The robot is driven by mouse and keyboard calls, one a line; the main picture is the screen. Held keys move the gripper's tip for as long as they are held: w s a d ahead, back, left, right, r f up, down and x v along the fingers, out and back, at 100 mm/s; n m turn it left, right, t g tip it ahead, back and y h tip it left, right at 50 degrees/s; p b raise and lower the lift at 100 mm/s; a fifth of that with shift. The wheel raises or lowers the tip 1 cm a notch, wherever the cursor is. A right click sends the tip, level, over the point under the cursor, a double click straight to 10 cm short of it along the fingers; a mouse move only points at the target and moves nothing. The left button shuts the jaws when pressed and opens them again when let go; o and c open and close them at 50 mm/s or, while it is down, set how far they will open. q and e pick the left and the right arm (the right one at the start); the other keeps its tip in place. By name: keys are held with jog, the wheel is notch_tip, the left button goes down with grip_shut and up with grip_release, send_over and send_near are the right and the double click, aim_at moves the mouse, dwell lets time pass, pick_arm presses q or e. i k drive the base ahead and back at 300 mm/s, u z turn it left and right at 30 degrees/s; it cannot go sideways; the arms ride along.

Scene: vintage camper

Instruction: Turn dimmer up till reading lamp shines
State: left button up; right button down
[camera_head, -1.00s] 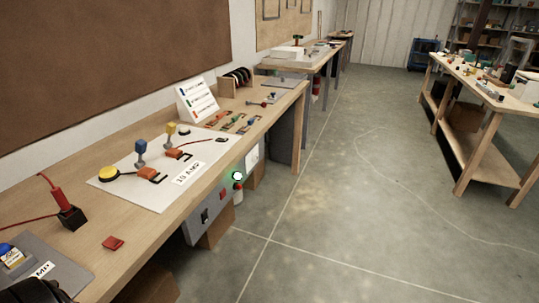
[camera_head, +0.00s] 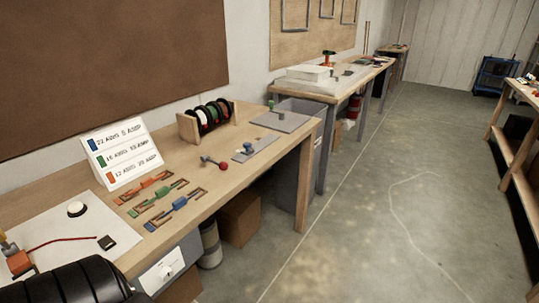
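A white plate with a small knob (camera_head: 168,268), which looks like the dimmer, is on the front face of the wooden bench, low at the left. A white round dome (camera_head: 76,208) sits on a pale board on the bench top; it may be the reading lamp, and it shows no clear glow. A red wire (camera_head: 62,241) runs on the board from an orange clip (camera_head: 19,262) to a small black part (camera_head: 107,242). A black ribbed part, likely my own arm, covers the bottom left corner. Neither gripper's fingers show.
The bench (camera_head: 250,170) holds a label stand (camera_head: 122,158), a rack of wire spools (camera_head: 208,120) and several coloured fuse pieces (camera_head: 160,195). A cardboard box (camera_head: 240,217) and a grey bin (camera_head: 292,185) stand beneath or beside it. The floor at right is open.

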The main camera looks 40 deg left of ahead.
aim_at(166, 274)
jog(key=i, duration=2.2)
jog(key=u, duration=3.1)
